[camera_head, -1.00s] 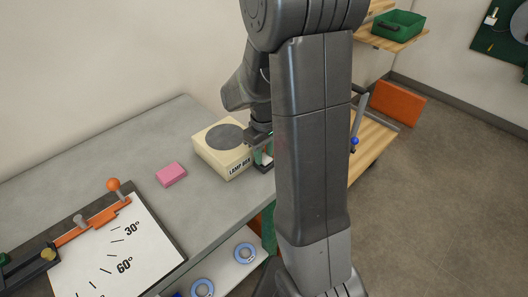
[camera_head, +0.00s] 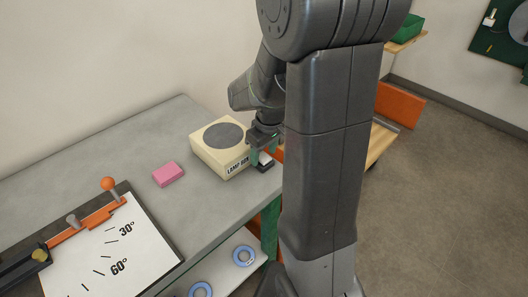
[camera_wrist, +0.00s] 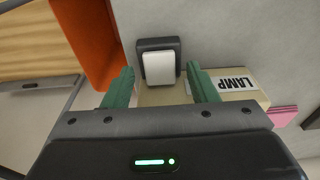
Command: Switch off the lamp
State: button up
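A cream lamp box (camera_head: 207,158) with a dark grey round top and a "LAMP" label stands on the grey bench. Beside its right side is a switch (camera_head: 264,161) with a white rocker in a dark frame; it also shows in the wrist view (camera_wrist: 158,67). My gripper (camera_wrist: 161,72) is open and empty, its two green fingers apart on either side of the white rocker in that view. In the head view my gripper (camera_head: 263,152) is just above the switch. Whether the fingers touch it, and whether the lamp is lit, I cannot tell.
A pink block (camera_head: 168,174) lies left of the lamp box. An angle board (camera_head: 110,245) with an orange-knobbed lever is at the lower left. Blue rings (camera_head: 244,256) lie on a lower shelf. An orange panel (camera_wrist: 88,40) stands close to the switch.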

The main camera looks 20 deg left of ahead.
notch_tip(320, 180, up, 14)
jog(key=d, duration=0.2)
jog(key=shift+s+f, duration=0.15)
jog(key=shift+s, duration=0.25)
dwell(0.5)
jog(key=f, duration=0.4)
jog(key=a+f, duration=0.1)
jog(key=f, duration=0.4)
jog(key=a+f, duration=0.1)
jog(key=f, duration=0.4)
jog(key=shift+w, duration=0.35)
jog(key=shift+r+p, duration=0.15)
jog(key=shift+p, duration=0.25)
jog(key=shift+b, duration=0.35)
